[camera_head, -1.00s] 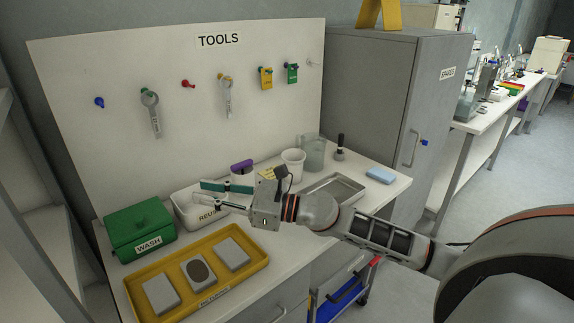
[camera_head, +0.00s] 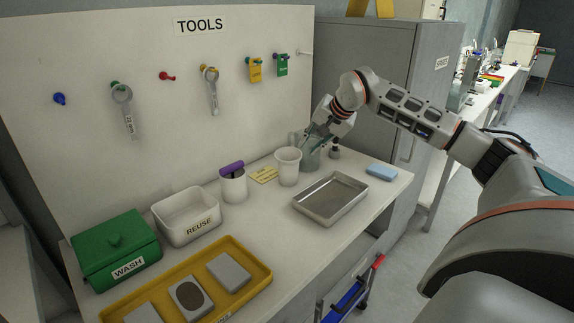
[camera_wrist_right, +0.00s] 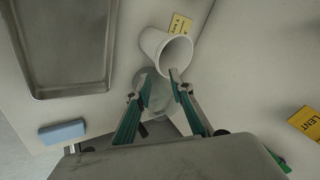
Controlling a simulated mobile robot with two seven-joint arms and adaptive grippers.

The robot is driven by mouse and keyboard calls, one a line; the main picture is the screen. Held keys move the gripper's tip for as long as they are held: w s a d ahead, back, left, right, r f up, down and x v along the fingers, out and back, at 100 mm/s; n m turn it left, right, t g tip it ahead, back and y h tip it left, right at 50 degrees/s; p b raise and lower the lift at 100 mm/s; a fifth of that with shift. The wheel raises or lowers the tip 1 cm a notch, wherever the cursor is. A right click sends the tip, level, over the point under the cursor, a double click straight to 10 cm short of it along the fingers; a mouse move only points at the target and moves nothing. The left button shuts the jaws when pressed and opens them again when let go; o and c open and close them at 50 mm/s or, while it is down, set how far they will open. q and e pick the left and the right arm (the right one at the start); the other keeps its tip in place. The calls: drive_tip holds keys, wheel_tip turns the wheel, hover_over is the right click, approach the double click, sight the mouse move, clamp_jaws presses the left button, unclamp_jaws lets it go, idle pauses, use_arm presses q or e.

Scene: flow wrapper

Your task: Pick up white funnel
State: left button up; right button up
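I cannot make out a clear funnel shape. A white, open-topped vessel (camera_head: 287,168) stands towards the back of the bench; it also shows in the right wrist view (camera_wrist_right: 153,42), with its mouth facing the camera. A translucent grey jug (camera_head: 309,160) stands just right of it, partly hidden by my right gripper. My right gripper (camera_head: 314,140) is over the jug, with its teal fingers pointing down. In the right wrist view its fingers (camera_wrist_right: 156,86) are spread, with nothing visibly held. The jug's interior is mostly hidden. My left gripper is not in view.
A metal tray (camera_head: 331,215) lies in front of the vessels, with a blue sponge (camera_head: 381,172) to its right. A purple-topped white container (camera_head: 233,186), REUSE bin (camera_head: 198,230), green WASH box (camera_head: 135,262) and yellow tray (camera_head: 243,297) are to the left. The pegboard wall (camera_head: 215,120) is close behind.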

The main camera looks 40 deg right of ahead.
sight(303, 149)
drive_tip(key=x, duration=0.5)
drive_tip(key=shift+w+f+b, duration=0.1)
drive_tip(key=shift+b, duration=0.25)
clamp_jaws()
